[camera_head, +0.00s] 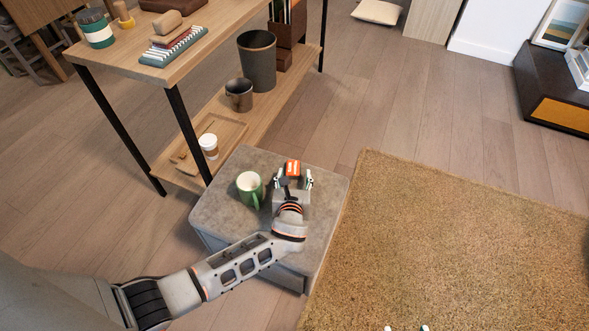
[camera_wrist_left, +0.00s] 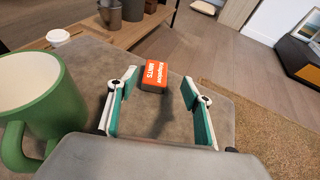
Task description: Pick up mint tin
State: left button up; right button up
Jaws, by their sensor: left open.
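The mint tin (camera_head: 293,167) is a small red-orange box with white lettering. It sits on a grey cushioned ottoman (camera_head: 222,215), near its back edge. In the left wrist view the tin (camera_wrist_left: 154,75) lies just beyond the fingertips, a little left of the middle of the gap. My left gripper (camera_head: 294,181) is open and empty, low over the ottoman and pointing at the tin. Its green-padded fingers (camera_wrist_left: 158,98) are apart in the left wrist view.
A green mug (camera_head: 250,189) stands on the ottoman close to the left of my gripper; it also shows large in the left wrist view (camera_wrist_left: 42,100). A wooden shelf table (camera_head: 130,62) with a paper cup (camera_head: 209,146) is behind left. A tan rug (camera_head: 440,240) lies right.

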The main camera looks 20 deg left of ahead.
aim_at(293, 168)
pick_arm(q)
jog(key=shift+w+a+f+b, duration=0.3)
jog(key=shift+w+a+f, duration=0.1)
jog(key=shift+w+f, duration=0.2)
jog(key=shift+w+a+f+b, duration=0.55)
jog(key=shift+w+f+b, duration=0.1)
jog(key=shift+w+f, duration=0.15)
jog(key=shift+w+a+b, duration=0.2)
jog(key=shift+w+b, duration=0.15)
jog(key=shift+w, duration=0.7)
jog(key=shift+r, duration=0.1)
jog(key=c, duration=1.2)
pick_arm(e)
jog(key=shift+w+a+r+m+t+y, duration=0.15)
jog(key=shift+w+a+r+m, duration=0.15)
jog(key=shift+a+r, duration=0.2)
jog(key=shift+w+a+r+m+t+y, duration=0.15)
jog(key=shift+w+a+r+m, duration=0.1)
jog(key=shift+a+r, duration=0.15)
